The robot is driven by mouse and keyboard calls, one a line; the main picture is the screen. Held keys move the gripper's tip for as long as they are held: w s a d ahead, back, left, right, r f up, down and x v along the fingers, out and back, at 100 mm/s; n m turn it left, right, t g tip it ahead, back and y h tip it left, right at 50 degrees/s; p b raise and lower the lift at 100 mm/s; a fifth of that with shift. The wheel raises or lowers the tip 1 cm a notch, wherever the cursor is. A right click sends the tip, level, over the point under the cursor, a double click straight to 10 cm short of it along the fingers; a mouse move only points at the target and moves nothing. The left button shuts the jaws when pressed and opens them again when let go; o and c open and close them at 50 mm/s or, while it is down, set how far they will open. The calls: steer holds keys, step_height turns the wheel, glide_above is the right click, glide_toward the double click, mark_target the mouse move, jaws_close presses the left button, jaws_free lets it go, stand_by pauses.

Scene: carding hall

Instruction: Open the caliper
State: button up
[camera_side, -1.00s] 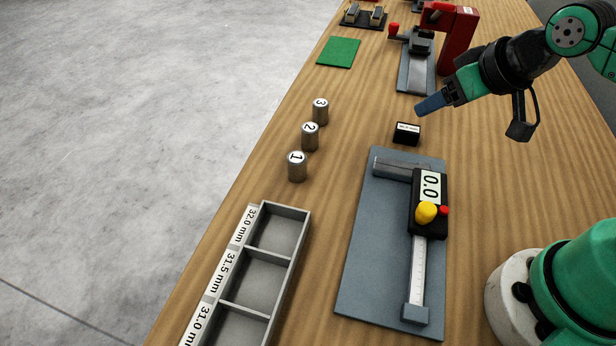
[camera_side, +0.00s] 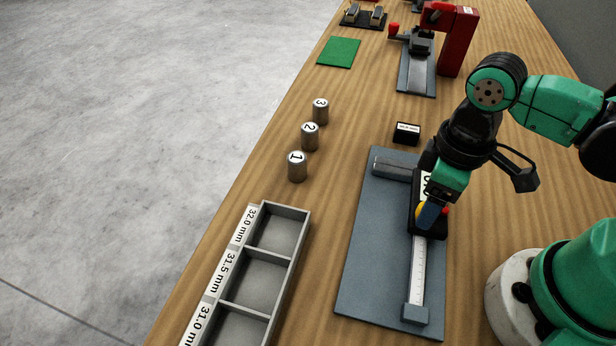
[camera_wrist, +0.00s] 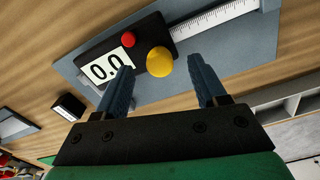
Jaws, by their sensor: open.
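The caliper lies on a blue-grey plate (camera_side: 363,262), with its black slider (camera_side: 418,220) against the fixed jaw (camera_side: 390,168) at the far end. In the wrist view its display (camera_wrist: 107,67) reads 0.0. A yellow knob (camera_wrist: 159,62) and a red button (camera_wrist: 129,40) sit on the slider. The ruled beam (camera_side: 417,270) runs toward the near end stop (camera_side: 415,314). My gripper (camera_wrist: 165,80) is open above the slider; its blue fingers stand either side of the yellow knob in the wrist view, apart from it. In the side view my gripper (camera_side: 428,213) partly hides the display and knob.
Cylinders numbered 1 (camera_side: 297,168), 2 (camera_side: 310,137) and 3 (camera_side: 320,111) stand left of the plate. A grey sorting tray (camera_side: 308,222) is at the near left. A small black label block (camera_side: 406,134) is beyond the plate. A red-framed device (camera_side: 459,42) stands farther back.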

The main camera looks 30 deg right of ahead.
steer(key=shift+f, duration=1.2)
jaws_close()
stand_by(0.7)
